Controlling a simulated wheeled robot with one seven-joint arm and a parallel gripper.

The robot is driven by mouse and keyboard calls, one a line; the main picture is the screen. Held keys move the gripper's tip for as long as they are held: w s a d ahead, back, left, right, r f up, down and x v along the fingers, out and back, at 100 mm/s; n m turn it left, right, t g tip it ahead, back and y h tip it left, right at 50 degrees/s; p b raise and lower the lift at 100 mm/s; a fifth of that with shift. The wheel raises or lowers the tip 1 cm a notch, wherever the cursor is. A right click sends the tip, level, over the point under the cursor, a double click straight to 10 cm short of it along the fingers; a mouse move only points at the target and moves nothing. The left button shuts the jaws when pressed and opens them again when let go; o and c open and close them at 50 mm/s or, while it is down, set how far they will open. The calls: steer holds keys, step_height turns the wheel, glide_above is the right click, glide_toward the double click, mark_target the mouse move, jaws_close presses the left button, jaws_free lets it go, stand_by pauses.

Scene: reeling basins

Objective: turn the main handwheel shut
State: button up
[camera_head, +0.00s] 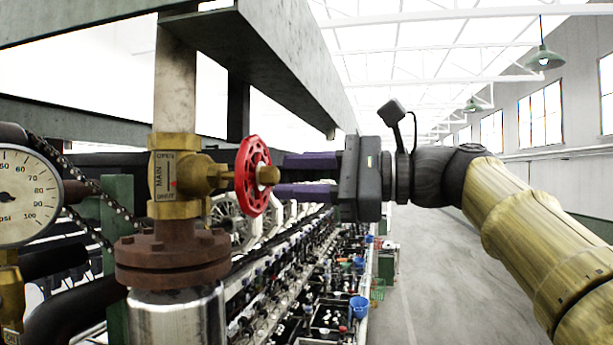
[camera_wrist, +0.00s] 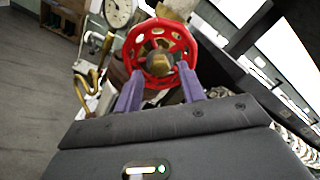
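The main handwheel (camera_head: 247,178) is a red spoked wheel on a brass valve (camera_head: 174,168) at the left in the head view. Its rim faces me in the wrist view (camera_wrist: 131,45), with a brass hub (camera_wrist: 158,63) at its centre. The valve's plate reads OPEN at the top, MAIN along it and SHUT at the bottom. A small red mark on it sits below the middle. My gripper (camera_head: 281,175) points at the wheel with its two purple fingers apart, one above and one below hub height. The fingertips are close to the rim; whether they touch it I cannot tell.
A pressure gauge (camera_head: 22,196) stands left of the valve, near a chain (camera_head: 85,190). A rusty flange (camera_head: 172,258) is below the valve. A grey beam (camera_head: 275,55) runs overhead. Rows of reeling machinery fill the space below, and an open floor aisle (camera_head: 430,270) lies to the right.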

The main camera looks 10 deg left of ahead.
mark_target(263, 176)
steer(key=shift+a, duration=1.2)
steer(key=shift+w, duration=0.1)
